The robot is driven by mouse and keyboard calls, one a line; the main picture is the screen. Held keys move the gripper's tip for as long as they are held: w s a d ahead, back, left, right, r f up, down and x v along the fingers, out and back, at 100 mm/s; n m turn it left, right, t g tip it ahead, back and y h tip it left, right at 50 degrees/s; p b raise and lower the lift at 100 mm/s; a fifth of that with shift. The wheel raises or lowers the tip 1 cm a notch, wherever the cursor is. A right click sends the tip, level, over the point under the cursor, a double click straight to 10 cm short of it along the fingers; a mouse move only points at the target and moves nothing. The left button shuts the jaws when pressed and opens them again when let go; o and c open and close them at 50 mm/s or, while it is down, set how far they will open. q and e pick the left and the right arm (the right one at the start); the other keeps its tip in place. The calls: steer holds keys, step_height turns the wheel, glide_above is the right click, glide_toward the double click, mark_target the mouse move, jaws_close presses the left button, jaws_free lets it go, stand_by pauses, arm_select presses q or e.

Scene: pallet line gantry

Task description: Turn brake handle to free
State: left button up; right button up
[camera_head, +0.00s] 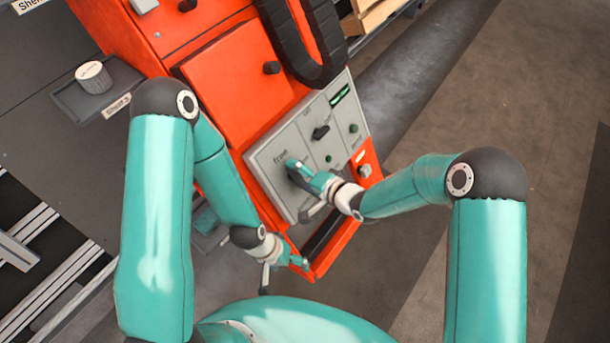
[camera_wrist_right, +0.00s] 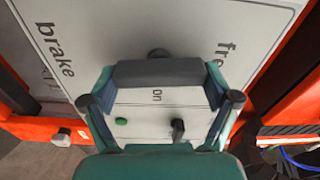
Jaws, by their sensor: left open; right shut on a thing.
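The dark grey handle (camera_wrist_right: 158,72) shows in the right wrist view as a bar between the two fingers of my right gripper (camera_head: 302,182). That gripper (camera_wrist_right: 160,80) is shut on it, in front of a light grey panel (camera_head: 285,192). In the right wrist view, the word "brake" (camera_wrist_right: 55,50) is printed left of the handle and a partly hidden "free" (camera_wrist_right: 226,52) right of it. The arm and fingers cover much of the handle in the head view. My left gripper (camera_head: 285,272) is open and empty, low beside the orange cabinet's bottom corner.
The panel is on an orange cabinet (camera_head: 240,80). It also carries a black knob (camera_head: 320,132), a green button (camera_head: 353,128) and a green display (camera_head: 340,95). A black cable chain (camera_head: 315,40) hangs above. Open floor (camera_head: 530,90) lies to the right.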

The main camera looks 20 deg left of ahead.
steer(key=shift+s+f+m, duration=0.15)
steer(key=shift+f+m, duration=0.05)
steer(key=shift+m, duration=0.4)
steer(key=shift+f, duration=0.1)
steer(key=o, duration=0.9)
steer(key=shift+d+r, duration=0.1)
steer(key=shift+r, duration=0.1)
steer(key=shift+d+r, duration=0.15)
steer(key=shift+d, duration=0.1)
steer(key=v, duration=1.1)
